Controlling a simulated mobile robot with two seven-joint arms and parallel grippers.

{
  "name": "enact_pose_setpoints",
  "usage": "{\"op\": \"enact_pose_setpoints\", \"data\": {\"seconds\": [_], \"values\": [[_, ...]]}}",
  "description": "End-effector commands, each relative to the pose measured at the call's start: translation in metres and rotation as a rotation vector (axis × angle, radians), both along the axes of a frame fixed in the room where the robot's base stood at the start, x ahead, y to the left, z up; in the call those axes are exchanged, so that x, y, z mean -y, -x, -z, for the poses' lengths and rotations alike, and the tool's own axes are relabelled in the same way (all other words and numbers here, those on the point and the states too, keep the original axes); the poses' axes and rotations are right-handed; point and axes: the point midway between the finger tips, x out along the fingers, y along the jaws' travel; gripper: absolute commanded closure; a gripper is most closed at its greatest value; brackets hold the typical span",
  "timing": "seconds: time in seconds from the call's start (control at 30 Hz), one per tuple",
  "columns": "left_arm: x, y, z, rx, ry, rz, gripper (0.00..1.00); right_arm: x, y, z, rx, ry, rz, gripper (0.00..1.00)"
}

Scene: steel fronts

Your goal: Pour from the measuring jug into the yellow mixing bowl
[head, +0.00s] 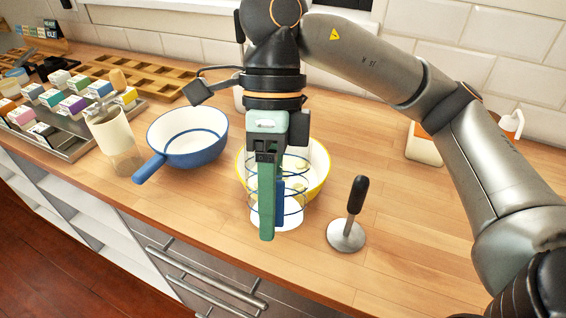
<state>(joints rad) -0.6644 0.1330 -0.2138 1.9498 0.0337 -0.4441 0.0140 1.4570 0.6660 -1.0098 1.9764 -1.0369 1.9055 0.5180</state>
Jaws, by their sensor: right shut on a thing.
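The yellow mixing bowl (322,165), yellow outside and white inside, stands on the wooden counter, partly hidden behind my right gripper and the jug. My right gripper (271,162) points down in front of the bowl and is shut on the measuring jug (293,207). The jug is clear with dark blue rings, looks upright, and shows white at its bottom. A green upright bar in front covers part of it. I cannot tell whether the jug touches the counter. Some pale yellow bits show through it around the bowl. My left gripper is not in view.
A blue pan (188,135) stands left of the bowl, beside a pepper-mill-like grinder (113,135). A dark-handled masher (347,232) stands at right near the front edge. A tray of small boxes (70,145) is far left. The counter right of the masher is clear.

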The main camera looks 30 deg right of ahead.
Motion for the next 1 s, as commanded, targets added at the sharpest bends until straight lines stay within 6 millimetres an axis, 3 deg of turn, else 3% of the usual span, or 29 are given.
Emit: {"op": "enact_pose_setpoints", "data": {"seconds": [0.17, 0.47, 0.73, 1.0], "values": [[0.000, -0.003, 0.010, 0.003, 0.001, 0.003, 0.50, 0.003, -0.005, 0.000, 0.208, 0.123, -0.003, 1.00], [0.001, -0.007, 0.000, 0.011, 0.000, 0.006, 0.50, 0.003, -0.006, -0.006, 0.201, 0.122, 0.001, 1.00], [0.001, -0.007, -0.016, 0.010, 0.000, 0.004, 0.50, 0.003, -0.005, -0.030, 0.202, 0.122, 0.000, 1.00], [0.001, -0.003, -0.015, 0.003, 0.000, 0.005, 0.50, 0.003, -0.005, -0.033, 0.199, 0.121, 0.000, 1.00]]}}
